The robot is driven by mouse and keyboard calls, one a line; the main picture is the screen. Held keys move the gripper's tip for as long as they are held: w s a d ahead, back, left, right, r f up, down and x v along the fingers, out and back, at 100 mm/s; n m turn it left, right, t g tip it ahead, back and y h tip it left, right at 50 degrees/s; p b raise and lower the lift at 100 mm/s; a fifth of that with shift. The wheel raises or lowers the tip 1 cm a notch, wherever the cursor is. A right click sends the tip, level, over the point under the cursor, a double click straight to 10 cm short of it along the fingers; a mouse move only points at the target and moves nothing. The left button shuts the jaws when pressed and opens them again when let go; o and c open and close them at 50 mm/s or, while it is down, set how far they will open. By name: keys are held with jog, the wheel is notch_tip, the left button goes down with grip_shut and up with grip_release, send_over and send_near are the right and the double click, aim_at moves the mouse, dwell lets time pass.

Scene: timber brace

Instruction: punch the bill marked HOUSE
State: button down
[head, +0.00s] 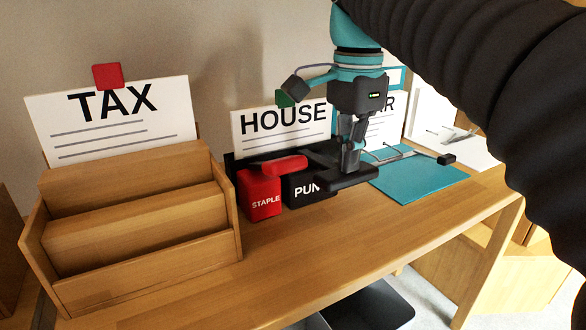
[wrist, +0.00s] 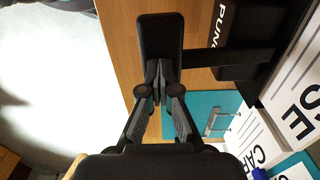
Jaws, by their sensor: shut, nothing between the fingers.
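The white bill marked HOUSE (head: 280,121) stands upright behind the black punch (head: 303,190), with a dark green clip (head: 285,99) at its top edge. Its lower edge is hidden, so I cannot tell whether it sits in the punch's slot. Part of the bill also shows in the wrist view (wrist: 298,112). The punch's black lever ends in a wide pad (wrist: 158,30) that sticks out to the right. My gripper (head: 348,172) is shut and empty, pointing down, with its fingertips at the pad. In the wrist view the fingertips (wrist: 157,90) overlap the pad's edge; contact is unclear.
A red stapler (head: 262,196) stands left of the punch. A wooden letter rack (head: 140,245) and a bill marked TAX (head: 120,112) are at the left. The desk front (head: 330,245) is clear.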

jog(key=shift+f, duration=0.2)
jog(key=shift+r, duration=0.15)
notch_tip(320, 180, up, 6)
jog(key=p, duration=0.6)
jog(key=shift+r, duration=0.15)
notch_tip(320, 180, up, 2)
jog(key=shift+r+p, duration=0.25)
jog(key=shift+p, duration=0.05)
jog(key=s+d+f+n+t, duration=0.2)
jog(key=s+d+f+n, duration=0.1)
jog(key=f, duration=0.5)
jog(key=s+d+f+n+t, duration=0.1)
jog(key=s+d+f+n, duration=0.3)
jog(key=f, duration=0.4)
jog(key=s+d+f+n+t, duration=0.2)
jog(key=s+d+f+n, duration=0.2)
jog(key=f, duration=0.4)
jog(key=shift+s+d+f+t, duration=0.25)
jog(key=shift+s+d, duration=0.2)
jog(key=shift+s, duration=0.5)
